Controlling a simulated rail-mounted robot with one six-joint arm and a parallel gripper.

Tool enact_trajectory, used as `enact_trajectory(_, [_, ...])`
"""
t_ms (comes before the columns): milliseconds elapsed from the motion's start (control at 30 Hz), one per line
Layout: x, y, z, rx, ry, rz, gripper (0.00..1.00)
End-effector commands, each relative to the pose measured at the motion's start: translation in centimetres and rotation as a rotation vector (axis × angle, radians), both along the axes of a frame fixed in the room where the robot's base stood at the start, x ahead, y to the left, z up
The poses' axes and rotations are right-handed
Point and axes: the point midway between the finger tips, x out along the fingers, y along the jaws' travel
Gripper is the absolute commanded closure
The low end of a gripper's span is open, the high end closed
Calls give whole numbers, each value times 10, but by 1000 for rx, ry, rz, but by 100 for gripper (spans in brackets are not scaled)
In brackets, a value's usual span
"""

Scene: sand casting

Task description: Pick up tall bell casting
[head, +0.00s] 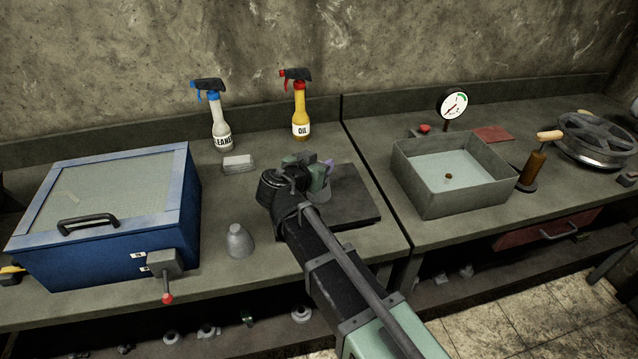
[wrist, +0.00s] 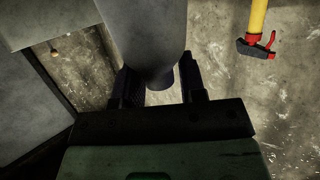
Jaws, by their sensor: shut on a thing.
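In the wrist view my gripper (wrist: 160,85) is shut on a smooth grey bell-shaped casting (wrist: 150,32), with one dark finger on each side of its narrow, knob-like end. The wide part of the casting extends away from the fingers and out of the top of the picture.
A blue cabinet (head: 90,244) with a windowed lid and a red-knobbed lever (head: 166,275) stands left. A cleaner bottle (head: 220,130), an oil bottle (head: 301,115) and a pale block (head: 238,163) are behind. A water-filled tank (head: 455,198) stands right, beside a gauge (head: 453,104).

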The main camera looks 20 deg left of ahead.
Motion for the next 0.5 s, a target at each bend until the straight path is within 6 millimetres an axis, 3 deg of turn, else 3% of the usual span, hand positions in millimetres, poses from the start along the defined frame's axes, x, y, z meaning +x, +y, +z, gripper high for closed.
enact_trajectory(267, [-1, 0, -1, 4, 5, -2, 100])
enact_trajectory(500, [-1, 0, 17, 3, 5, -2, 100])
